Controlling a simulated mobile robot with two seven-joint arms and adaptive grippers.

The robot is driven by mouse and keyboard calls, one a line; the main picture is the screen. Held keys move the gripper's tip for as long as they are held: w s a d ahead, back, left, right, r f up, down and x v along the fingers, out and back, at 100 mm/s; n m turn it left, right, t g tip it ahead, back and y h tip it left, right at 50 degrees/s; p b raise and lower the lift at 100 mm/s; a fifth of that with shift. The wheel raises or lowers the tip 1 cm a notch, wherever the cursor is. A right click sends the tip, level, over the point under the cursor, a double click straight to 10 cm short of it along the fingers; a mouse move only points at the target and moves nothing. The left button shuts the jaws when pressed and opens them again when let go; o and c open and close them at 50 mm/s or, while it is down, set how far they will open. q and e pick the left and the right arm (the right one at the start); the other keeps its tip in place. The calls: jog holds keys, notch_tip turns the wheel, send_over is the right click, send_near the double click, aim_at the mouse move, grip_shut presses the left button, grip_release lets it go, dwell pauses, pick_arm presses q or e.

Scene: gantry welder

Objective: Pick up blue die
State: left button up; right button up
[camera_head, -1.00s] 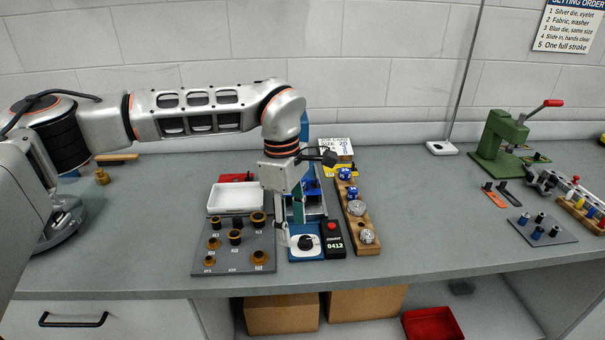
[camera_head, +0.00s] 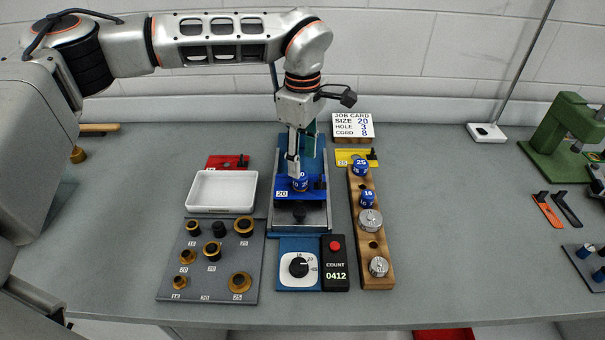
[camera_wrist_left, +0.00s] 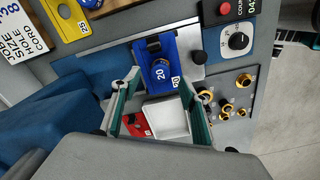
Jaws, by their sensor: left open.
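A blue die marked 20 (camera_head: 300,184) stands on a blue plate (camera_head: 312,194), also marked 20, on the slide of the bench device. It also shows in the left wrist view (camera_wrist_left: 160,72). My left gripper (camera_head: 293,168) is open and points down at this die, with its fingers on either side in the left wrist view (camera_wrist_left: 160,82). I cannot tell whether they touch it. Two other blue dies, marked 25 (camera_head: 361,165) and 16 (camera_head: 366,197), sit in a wooden rack. A dark, teal-edged part at the wrist view's right edge may be my right gripper (camera_wrist_left: 296,37).
Close by are a white tray (camera_head: 199,203), a grey plate of brass and black rings (camera_head: 180,290), a dial unit (camera_head: 297,257) and a counter box (camera_head: 336,280). The wooden rack (camera_head: 384,275) also holds silver dies.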

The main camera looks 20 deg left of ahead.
aim_at(300, 181)
pick_arm(q)
jog(key=shift+s+a+f+p, duration=0.1)
jog(key=shift+f+p, duration=0.1)
jog(key=shift+f, duration=1.3)
jog(key=shift+a+f+p, duration=0.1)
jog(key=shift+f+p, duration=0.05)
jog(key=shift+f, duration=1.35)
grip_shut()
